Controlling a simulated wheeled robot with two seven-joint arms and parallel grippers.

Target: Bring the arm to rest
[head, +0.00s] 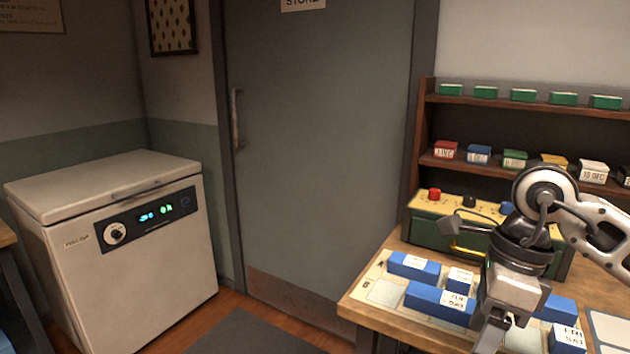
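My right arm comes in from the right, white and dark grey, bent at the elbow. Its gripper (492,338) points down over the wooden table at the lower right, in front of the blue boxes. The fingertips are small and near the bottom edge, so I cannot tell whether they are open or shut, or whether anything is between them. Several blue boxes with white labels (414,266) lie on a pale mat (384,292) on the table (362,307). The arm hides part of the boxes and mat. My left gripper is not in view.
A green case with a yellow top (432,209) and coloured knobs stands behind the boxes. A wooden shelf (424,130) behind it holds small coloured boxes. A white chest freezer (100,215) stands at left. A grey door (320,150) is shut.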

